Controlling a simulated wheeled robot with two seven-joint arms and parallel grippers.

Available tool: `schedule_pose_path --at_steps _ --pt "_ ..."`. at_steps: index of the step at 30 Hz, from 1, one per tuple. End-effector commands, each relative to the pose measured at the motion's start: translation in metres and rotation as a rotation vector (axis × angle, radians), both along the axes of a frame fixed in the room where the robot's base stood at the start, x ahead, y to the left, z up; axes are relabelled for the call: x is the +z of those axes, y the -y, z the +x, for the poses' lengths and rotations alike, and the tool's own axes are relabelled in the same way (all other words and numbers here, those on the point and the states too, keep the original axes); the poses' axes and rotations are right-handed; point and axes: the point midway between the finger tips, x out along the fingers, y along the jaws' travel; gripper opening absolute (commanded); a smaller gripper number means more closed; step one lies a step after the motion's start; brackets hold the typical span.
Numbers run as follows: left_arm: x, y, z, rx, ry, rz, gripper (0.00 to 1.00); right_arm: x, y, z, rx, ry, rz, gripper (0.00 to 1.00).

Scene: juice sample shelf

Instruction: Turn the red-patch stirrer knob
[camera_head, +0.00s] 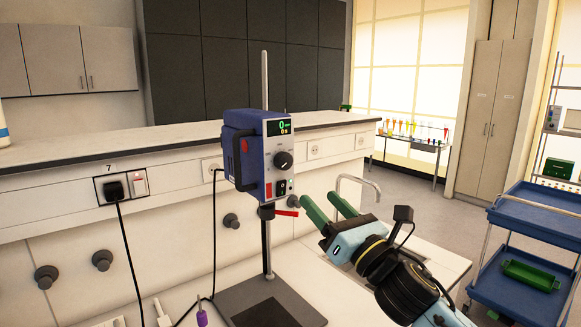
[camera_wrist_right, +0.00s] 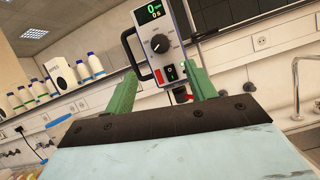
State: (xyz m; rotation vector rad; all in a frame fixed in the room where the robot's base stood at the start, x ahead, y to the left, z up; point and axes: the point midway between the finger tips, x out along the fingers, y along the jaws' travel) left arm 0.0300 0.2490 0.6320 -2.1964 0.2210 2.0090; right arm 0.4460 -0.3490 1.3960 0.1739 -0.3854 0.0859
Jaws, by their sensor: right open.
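The overhead stirrer (camera_head: 258,155) is a blue box with a light front panel, mounted on an upright metal rod. Its black round knob (camera_head: 284,160) sits mid-panel below a lit green display; the knob also shows in the right wrist view (camera_wrist_right: 160,44). A red patch (camera_head: 268,190) is at the panel's lower left, beside a black switch, and it shows in the wrist view too (camera_wrist_right: 159,77). My right gripper (camera_head: 318,205) has green fingers, spread apart and empty, below and right of the knob, not touching it. My left gripper is not in view.
The stirrer's stand base (camera_head: 272,305) rests on the white bench. A wall socket with a black plug (camera_head: 114,188) and hanging cable is at left. A thin metal tap (camera_head: 358,182) stands behind my right gripper. A blue cart (camera_head: 530,235) is at right.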

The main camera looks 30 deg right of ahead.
Motion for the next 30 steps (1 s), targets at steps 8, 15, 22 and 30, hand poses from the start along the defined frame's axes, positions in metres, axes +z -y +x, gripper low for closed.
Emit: schedule_pose_path --at_steps 8,15,22,30 --pt "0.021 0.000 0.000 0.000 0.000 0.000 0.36 0.022 -0.002 0.044 -0.001 0.001 0.006 0.56" --pt "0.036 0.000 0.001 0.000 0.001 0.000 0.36 0.037 -0.004 0.083 -0.001 0.000 0.007 0.56" --pt "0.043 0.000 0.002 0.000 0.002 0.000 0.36 0.044 -0.005 0.105 -0.001 -0.003 0.005 0.56" --pt "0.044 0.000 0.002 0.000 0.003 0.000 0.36 0.044 -0.006 0.110 0.000 -0.003 0.005 0.56"
